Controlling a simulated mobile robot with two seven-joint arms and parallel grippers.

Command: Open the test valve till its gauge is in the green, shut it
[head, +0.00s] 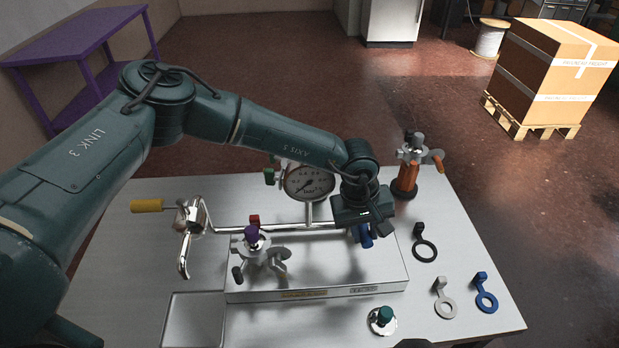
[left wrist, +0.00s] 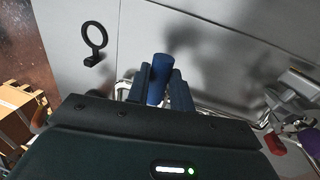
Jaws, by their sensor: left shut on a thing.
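My left gripper (head: 374,230) reaches over the bench from the left and is shut on a blue valve handle (head: 364,239) at the right end of the silver pipe. The left wrist view shows the blue handle (left wrist: 160,76) between the two fingers. The gripper hides the valve body. The round white pressure gauge (head: 309,183) stands upright behind the pipe. Its dark needle seems to point to the lower left; I cannot make out a green band. My right gripper is not in view.
An orange-handled device (head: 408,170) stands at the back right. Black (head: 425,249), grey (head: 444,303) and blue (head: 485,294) ring tags lie on the right. A green-knobbed part (head: 383,318) is in front.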

